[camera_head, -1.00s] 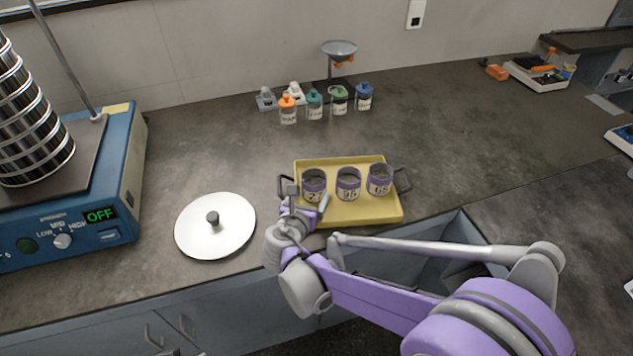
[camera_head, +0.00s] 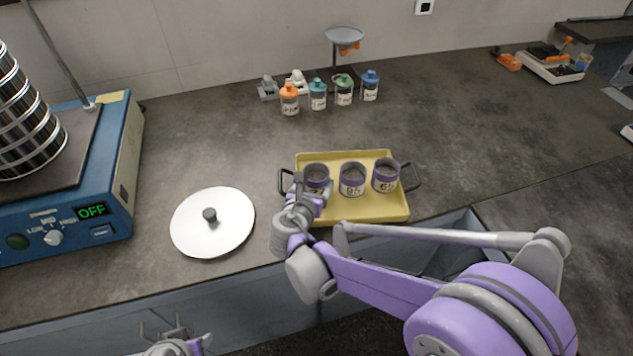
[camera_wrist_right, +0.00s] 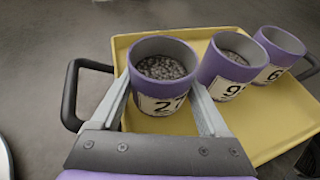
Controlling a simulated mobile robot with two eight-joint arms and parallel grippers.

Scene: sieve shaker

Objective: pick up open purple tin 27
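The open purple tin 27 (camera_head: 317,174) stands at the left end of a row of three purple tins on a yellow tray (camera_head: 365,212). In the right wrist view, tin 27 (camera_wrist_right: 160,82) is upright and holds dark grains; its label is partly covered. My right gripper (camera_head: 311,190) is at the tin, with one finger on each side of it in the right wrist view (camera_wrist_right: 160,100). The fingers look spread around the tin; firm contact cannot be made out. My left gripper (camera_head: 164,328) is at the bottom edge, open and empty.
Two more purple tins, a middle one (camera_head: 352,183) and a right one (camera_head: 385,176), stand close by. A white lid (camera_head: 212,232) lies left of the tray. The blue sieve shaker (camera_head: 120,180) is far left. Several small bottles (camera_head: 318,95) stand behind.

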